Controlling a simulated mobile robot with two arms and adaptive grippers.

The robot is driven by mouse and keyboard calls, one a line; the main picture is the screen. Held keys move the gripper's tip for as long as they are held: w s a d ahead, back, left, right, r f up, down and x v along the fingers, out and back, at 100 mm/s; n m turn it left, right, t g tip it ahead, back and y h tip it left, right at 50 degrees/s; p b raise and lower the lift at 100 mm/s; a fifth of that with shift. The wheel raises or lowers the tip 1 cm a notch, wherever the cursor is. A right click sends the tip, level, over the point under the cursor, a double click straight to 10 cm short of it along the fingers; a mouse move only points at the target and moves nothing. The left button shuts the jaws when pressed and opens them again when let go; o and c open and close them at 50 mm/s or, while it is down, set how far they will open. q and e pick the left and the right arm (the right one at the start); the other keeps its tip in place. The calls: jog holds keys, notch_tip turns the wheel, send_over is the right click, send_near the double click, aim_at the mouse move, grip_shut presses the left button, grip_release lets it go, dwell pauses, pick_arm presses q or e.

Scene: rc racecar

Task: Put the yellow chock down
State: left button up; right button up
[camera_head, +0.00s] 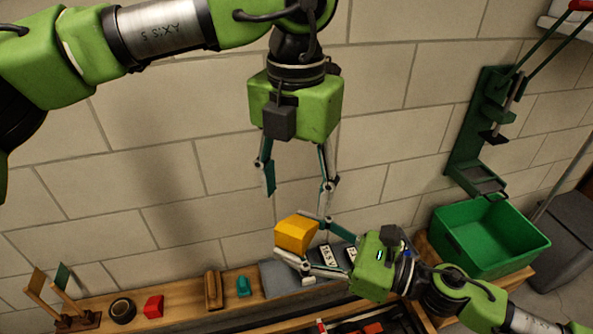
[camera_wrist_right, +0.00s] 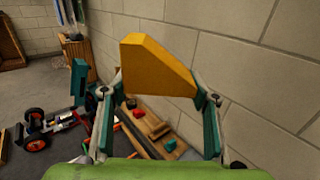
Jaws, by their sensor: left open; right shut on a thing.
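The yellow chock (camera_head: 296,234) is a wedge-shaped block held in the air above the bench. My right gripper (camera_head: 302,242) is shut on it. The chock (camera_wrist_right: 155,68) also shows in the right wrist view, between the two fingertips, with a sloped edge on its right side. My left gripper (camera_head: 297,190) is open and empty, pointing down in front of the wall, above the chock and apart from it.
The wooden bench (camera_head: 185,312) carries a red block (camera_head: 153,306), a black tape roll (camera_head: 122,309), a brown brush-like piece (camera_head: 212,290) and a teal block (camera_head: 243,286). A green bin (camera_head: 490,237) stands at right. A red-wheeled car (camera_wrist_right: 45,130) shows in the right wrist view.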

aim_at(295, 225)
pick_arm(q)
notch_tip(295, 225, down, 9)
jog(key=shift+r, duration=0.15)
jog(key=c, duration=1.2)
jog(key=shift+c, duration=0.8)
pick_arm(e)
jog(key=o, duration=1.3)
jog(key=shift+c, duration=0.2)
